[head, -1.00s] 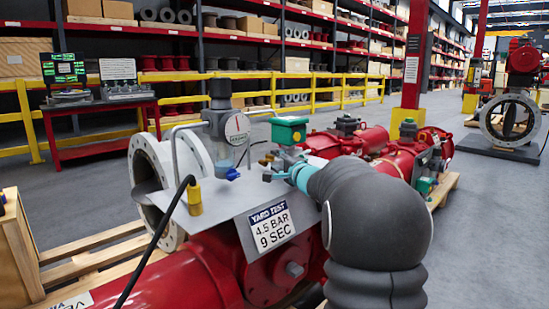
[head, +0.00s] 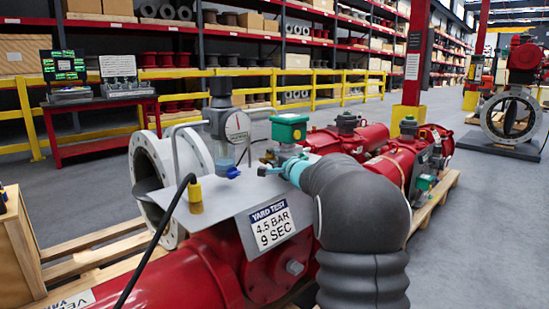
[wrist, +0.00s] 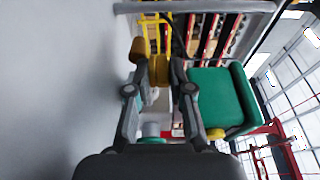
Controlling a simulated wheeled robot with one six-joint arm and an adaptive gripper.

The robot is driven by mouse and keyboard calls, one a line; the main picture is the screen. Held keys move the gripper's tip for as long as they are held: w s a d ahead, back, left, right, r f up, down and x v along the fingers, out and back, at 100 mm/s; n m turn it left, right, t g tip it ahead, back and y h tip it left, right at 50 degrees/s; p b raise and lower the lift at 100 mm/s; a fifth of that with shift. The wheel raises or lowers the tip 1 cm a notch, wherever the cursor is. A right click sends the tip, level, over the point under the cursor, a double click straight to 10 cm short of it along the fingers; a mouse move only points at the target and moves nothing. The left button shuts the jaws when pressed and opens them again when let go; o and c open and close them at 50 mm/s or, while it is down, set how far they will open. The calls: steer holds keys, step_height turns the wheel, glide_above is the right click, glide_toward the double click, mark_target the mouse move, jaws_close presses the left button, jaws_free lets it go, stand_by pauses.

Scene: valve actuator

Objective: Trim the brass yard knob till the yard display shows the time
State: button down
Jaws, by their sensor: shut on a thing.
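In the wrist view my gripper (wrist: 157,82) has its two fingers closed on the brass knob (wrist: 158,68), which shows between the fingertips. In the head view my gripper (head: 268,170) is at the grey plate beside the gauge, and the knob is hidden there. A white sign (head: 272,228) on the plate's front reads "YARD TEST 4.5 BAR 9 SEC". A dark screen with green text (head: 64,67) stands on the red bench at the back left; its text is too small to read. I cannot tell whether it is the yard display.
A round gauge (head: 237,126) stands on the plate. A green box (head: 290,128) is close to my gripper; it also shows in the wrist view (wrist: 218,98). A black cable (head: 155,240) runs down the left. Yellow railings (head: 330,90) stand behind.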

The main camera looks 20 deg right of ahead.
steer(key=shift+d+r+n+y+p, duration=0.25)
steer(key=shift+r+n+y+p, duration=0.15)
steer(key=shift+n+y, duration=0.5)
steer(key=shift+w+d+n+g+y+p, duration=0.15)
steer(key=shift+n+g+y, duration=0.4)
steer(key=shift+y, duration=0.65)
steer(key=shift+s+a+n+g+y+p, duration=0.15)
steer(key=shift+n+g+y, duration=0.2)
steer(key=shift+n+y, duration=0.65)
steer(key=shift+w+d+m, duration=0.1)
steer(key=shift+m, duration=0.15)
steer(key=shift+y, duration=0.3)
steer(key=c, duration=1.2)
jaws_free()
steer(key=shift+o, duration=0.2)
steer(key=shift+d, duration=0.1)
steer(key=shift+f, duration=0.15)
